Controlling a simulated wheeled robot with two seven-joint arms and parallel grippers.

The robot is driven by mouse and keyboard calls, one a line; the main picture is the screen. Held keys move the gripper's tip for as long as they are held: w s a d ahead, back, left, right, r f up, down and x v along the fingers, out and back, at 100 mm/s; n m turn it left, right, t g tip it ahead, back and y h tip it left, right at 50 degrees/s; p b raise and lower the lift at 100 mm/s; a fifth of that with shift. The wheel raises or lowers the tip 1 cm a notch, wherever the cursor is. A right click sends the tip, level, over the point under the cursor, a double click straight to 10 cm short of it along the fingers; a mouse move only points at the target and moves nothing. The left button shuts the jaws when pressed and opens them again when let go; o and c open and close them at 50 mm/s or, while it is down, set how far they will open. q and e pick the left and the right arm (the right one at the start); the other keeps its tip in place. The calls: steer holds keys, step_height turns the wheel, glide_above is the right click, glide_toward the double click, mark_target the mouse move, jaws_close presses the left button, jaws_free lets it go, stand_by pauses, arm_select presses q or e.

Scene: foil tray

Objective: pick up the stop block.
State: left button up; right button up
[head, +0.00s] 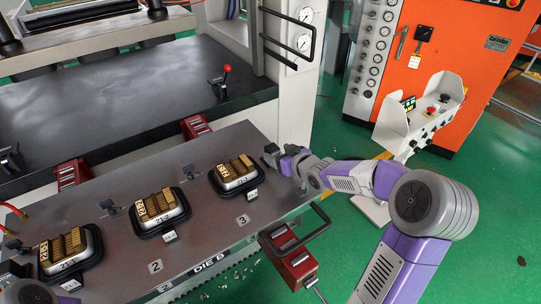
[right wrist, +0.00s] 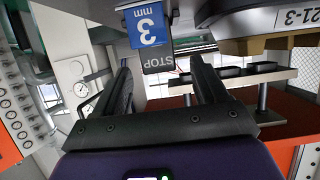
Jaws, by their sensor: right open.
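The stop block (right wrist: 159,63) shows in the right wrist view as a dark grey piece with the word STOP and a blue "3 mm" face (right wrist: 147,24). In the head view a small grey block (head: 270,149) at the right end of the metal die plate appears to be it, partly hidden by the gripper. My right gripper (head: 280,158) is at that end of the plate. In the right wrist view its open fingers (right wrist: 161,68) stand left and right of the STOP part, with gaps on both sides. Whether the fingertips reach around it, I cannot tell. My left gripper is not in view.
Several foil-tray dies sit on the plate, the nearest marked 21-3 (head: 238,177). A toggle clamp (head: 218,171) stands near it. A red block with a handle (head: 293,259) hangs at the plate's front edge. An orange cabinet (head: 445,70) stands behind on the green floor.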

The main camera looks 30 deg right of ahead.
mark_target(274, 149)
steer(key=b+x, duration=0.1)
steer(key=x, duration=0.1)
steer(key=b+x, duration=0.1)
steer(key=x, duration=0.1)
steer(key=shift+w+r, duration=0.1)
steer(key=shift+w, duration=0.35)
jaws_close()
steer(key=shift+r, duration=0.2)
